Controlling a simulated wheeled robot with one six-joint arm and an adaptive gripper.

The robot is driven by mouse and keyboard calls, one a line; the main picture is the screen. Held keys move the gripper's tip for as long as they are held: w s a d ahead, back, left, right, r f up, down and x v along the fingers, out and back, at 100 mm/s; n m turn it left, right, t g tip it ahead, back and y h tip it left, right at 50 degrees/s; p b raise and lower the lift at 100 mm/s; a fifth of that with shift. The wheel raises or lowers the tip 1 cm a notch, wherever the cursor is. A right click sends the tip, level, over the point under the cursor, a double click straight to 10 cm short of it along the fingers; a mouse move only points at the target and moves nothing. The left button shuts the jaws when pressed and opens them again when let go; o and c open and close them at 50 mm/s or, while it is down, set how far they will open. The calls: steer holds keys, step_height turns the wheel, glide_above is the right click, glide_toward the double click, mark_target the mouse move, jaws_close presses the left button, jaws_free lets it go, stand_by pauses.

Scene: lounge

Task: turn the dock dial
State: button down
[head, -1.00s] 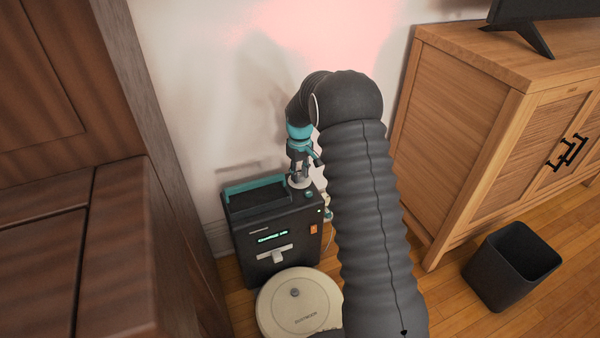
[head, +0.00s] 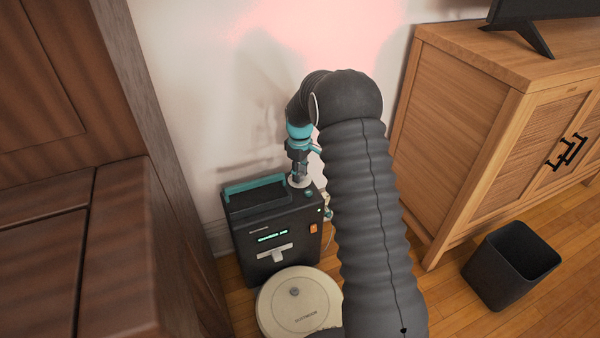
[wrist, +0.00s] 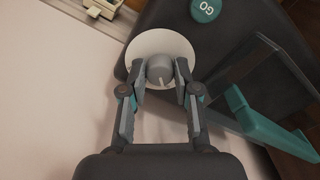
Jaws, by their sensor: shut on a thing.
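The dock (head: 262,232) is a dark box against the wall with a teal handle and a small green display. Its dial is a grey knob (wrist: 160,69) with a pale pointer line, set on a white disc (wrist: 178,42) on the dock's top. The disc also shows in the head view (head: 300,181). My gripper (wrist: 161,74) is shut on the knob from above, one finger on each side. In the head view my gripper (head: 299,176) points down at the dial and hides the knob. A teal GO button (wrist: 206,9) is beside the disc.
A round cream robot vacuum (head: 298,303) sits on the floor in front of the dock. A wooden cabinet (head: 470,130) stands to the right, with a black bin (head: 512,265) before it. Dark brown wooden furniture (head: 110,240) fills the left. The wall is close behind the dock.

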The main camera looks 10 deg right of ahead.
steer(key=c, duration=0.8)
jaws_free()
steer(key=shift+c, duration=0.2)
steer(key=shift+r, duration=0.1)
step_height(320, 180, up, 12)
